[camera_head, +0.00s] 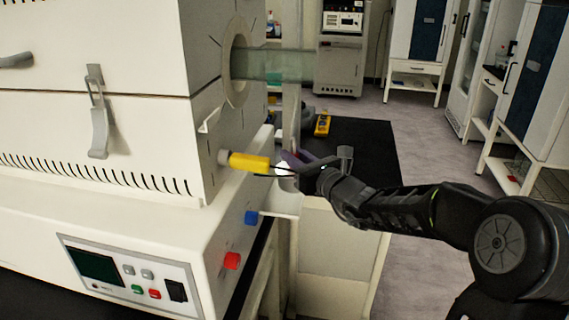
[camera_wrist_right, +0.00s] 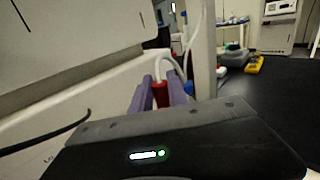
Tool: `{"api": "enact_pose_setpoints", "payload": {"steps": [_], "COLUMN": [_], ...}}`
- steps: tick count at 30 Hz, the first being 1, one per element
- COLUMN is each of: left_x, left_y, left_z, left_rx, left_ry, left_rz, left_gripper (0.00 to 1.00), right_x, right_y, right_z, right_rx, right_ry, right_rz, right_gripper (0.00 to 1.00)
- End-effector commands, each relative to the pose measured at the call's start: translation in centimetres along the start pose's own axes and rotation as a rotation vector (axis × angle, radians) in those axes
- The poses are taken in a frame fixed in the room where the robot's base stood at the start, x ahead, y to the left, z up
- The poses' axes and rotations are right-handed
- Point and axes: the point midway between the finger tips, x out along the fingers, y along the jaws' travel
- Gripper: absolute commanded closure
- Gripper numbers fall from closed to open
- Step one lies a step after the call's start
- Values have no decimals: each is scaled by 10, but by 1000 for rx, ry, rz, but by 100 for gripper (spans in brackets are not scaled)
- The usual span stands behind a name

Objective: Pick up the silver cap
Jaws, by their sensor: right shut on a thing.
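My right gripper (camera_head: 293,163) reaches in from the right, beside the furnace's lower side and just past the end of a yellow cylinder (camera_head: 250,162). A small bright silver-white piece (camera_head: 283,170) shows at its fingertips. In the right wrist view its two purple fingers (camera_wrist_right: 160,92) are close together, with a red piece (camera_wrist_right: 160,94) showing between them. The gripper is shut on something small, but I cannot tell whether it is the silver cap. My left gripper is not in view.
The white furnace (camera_head: 150,140) fills the left, with a glass tube (camera_head: 285,66) sticking out above my gripper. Red (camera_head: 232,260) and blue (camera_head: 251,217) knobs are below.

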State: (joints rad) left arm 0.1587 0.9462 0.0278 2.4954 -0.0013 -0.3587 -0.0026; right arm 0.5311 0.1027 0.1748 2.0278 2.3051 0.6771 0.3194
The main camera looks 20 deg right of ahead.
Motion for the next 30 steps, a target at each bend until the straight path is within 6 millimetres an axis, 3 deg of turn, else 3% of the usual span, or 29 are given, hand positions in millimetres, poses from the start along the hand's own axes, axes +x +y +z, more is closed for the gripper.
{"api": "enact_pose_setpoints", "payload": {"steps": [16,22,30], "left_x": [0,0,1], "left_y": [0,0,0], "left_z": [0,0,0], "left_rx": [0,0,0], "left_ry": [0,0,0], "left_rz": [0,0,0], "left_gripper": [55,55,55], "right_x": [-97,-115,-122], "right_y": [-98,-116,-122], "right_z": [1,1,1], "right_rx": [-1,0,0], "right_ry": [-3,-3,-4], "right_rz": [-2,1,3], "right_gripper": [100,100,100]}}
